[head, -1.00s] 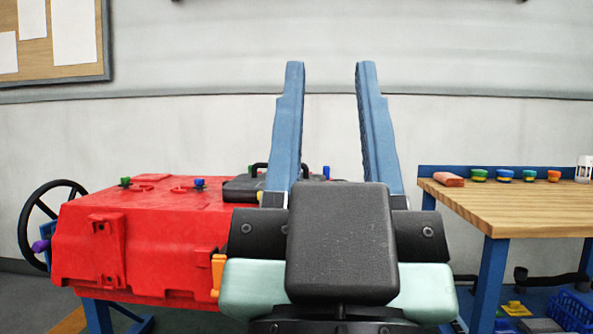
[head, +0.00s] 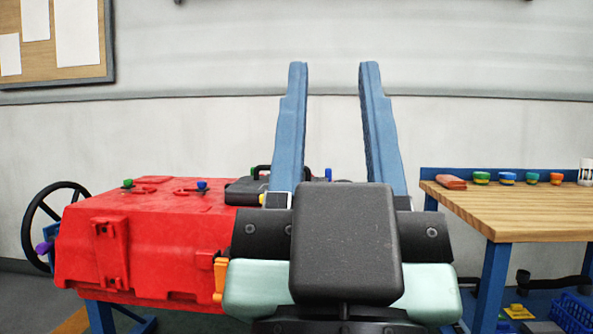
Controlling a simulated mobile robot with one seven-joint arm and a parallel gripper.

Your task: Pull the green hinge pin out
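The red tank (head: 150,240) stands at the left on a blue stand. A green-topped pin (head: 128,184) stands upright on the left part of its top. A second green-topped pin (head: 253,171) shows farther back by a black lid (head: 245,190); I cannot tell which of the two is the hinge pin. My gripper (head: 334,67) points up and away, with its two long blue fingers wide apart and nothing between them. It is to the right of both green pins and touches neither. My arm hides the tank's right end.
Blue-topped pins (head: 202,185) (head: 328,174) and a yellow knob (head: 262,199) are on the tank. An orange latch (head: 221,278) is on its front, and a black handwheel (head: 38,215) at left. A wooden workbench (head: 515,205) with small coloured pots stands at right.

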